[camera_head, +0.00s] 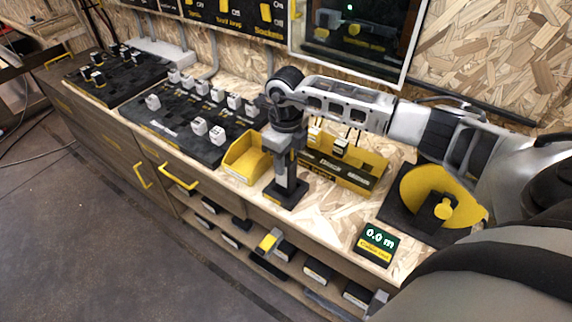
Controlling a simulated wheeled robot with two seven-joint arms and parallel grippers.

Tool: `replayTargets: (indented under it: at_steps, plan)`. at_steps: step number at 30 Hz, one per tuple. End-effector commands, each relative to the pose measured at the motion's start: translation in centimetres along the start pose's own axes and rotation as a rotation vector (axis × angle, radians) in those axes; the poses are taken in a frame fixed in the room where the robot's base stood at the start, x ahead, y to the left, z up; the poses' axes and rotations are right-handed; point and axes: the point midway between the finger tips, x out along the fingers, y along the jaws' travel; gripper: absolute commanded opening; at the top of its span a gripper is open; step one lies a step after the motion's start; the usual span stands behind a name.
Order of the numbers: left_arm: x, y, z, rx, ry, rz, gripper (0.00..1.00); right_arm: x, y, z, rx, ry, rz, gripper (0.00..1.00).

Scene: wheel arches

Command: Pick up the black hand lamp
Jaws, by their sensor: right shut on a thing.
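My right gripper (285,152) points down over the workbench, its arm coming in from the right. It is shut on the upper part of a dark upright object, which I take to be the black hand lamp (287,192). The lamp's wide black lower end is at or just above the bench top near its front edge; I cannot tell whether it touches. The fingers hide the lamp's upper part. My left gripper is not in view.
A yellow bin (243,160) stands close left of the lamp, and a yellow tray (345,170) behind it to the right. A yellow cable reel (420,188) and a length display (377,244) are further right. Black boards with several grey-white blocks (175,122) lie left.

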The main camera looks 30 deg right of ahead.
Motion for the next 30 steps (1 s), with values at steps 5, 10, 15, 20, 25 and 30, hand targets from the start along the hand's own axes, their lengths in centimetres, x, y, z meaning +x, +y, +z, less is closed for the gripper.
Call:
replayTargets:
  at_steps: [5, 10, 15, 20, 25, 30]
  plan:
    - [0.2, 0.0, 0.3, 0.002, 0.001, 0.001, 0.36, -1.2, -0.1, 0.1, 0.0, -0.004, -0.002, 0.0]
    - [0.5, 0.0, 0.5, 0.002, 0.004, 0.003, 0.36, -3.8, 0.5, 0.7, -0.003, -0.009, -0.001, 0.0]
    - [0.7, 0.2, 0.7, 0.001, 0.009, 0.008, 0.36, -7.6, 2.9, 2.9, -0.005, -0.01, -0.002, 0.0]
    - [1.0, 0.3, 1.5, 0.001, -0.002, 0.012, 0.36, -10.1, 5.8, 5.5, -0.006, -0.006, 0.0, 0.0]
    - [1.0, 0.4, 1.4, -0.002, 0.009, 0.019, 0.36, -11.7, 8.3, 7.8, -0.002, -0.003, -0.001, 0.0]
    - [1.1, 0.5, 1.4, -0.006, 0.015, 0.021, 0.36, -12.6, 9.7, 9.2, 0.0, -0.002, 0.0, 0.0]
